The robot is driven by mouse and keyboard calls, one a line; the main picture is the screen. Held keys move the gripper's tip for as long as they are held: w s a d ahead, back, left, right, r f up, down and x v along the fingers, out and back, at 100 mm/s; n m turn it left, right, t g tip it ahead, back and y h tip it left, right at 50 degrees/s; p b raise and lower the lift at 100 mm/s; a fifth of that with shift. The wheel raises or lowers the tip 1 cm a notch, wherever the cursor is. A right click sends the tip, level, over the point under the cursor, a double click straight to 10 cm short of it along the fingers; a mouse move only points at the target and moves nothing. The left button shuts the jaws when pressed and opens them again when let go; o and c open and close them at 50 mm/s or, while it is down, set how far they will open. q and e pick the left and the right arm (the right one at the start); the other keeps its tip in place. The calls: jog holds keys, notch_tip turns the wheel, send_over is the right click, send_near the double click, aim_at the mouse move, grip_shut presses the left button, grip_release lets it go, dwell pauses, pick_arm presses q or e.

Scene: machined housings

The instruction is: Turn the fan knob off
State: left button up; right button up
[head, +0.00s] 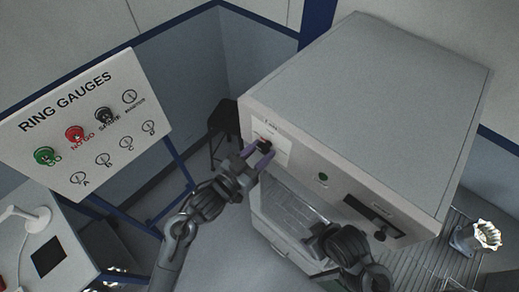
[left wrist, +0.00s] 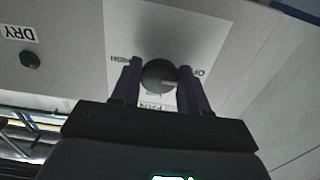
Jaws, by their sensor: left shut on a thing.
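The fan knob (head: 263,144) is a dark round knob on a white label plate at the left end of the big grey machine's front. In the left wrist view the knob (left wrist: 158,75) sits between the purple fingers of my left gripper (left wrist: 160,84), which is shut on it. The label text around it appears upside down: HIGH on the left, FAN below, and OFF on the right, partly hidden by a finger. A pale pointer mark on the knob points right, toward the OFF side. In the head view my left gripper (head: 257,156) reaches up to the knob.
My right gripper (head: 322,240) is in front of the machine (head: 370,85), below its panel; its fingers are unclear. A green button (head: 322,179) is right of the knob. A ring gauge board (head: 60,110) stands at left. A ribbed metal part (head: 486,234) is at right.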

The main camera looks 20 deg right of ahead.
dwell(0.4)
pick_arm(q)
jog(key=o, duration=1)
jog(key=shift+s+a+f, duration=0.1)
jog(key=shift+s+a, duration=0.05)
jog(key=shift+a, duration=0.3)
jog(key=shift+b+v, duration=1.6)
jog(key=shift+v, duration=3.35)
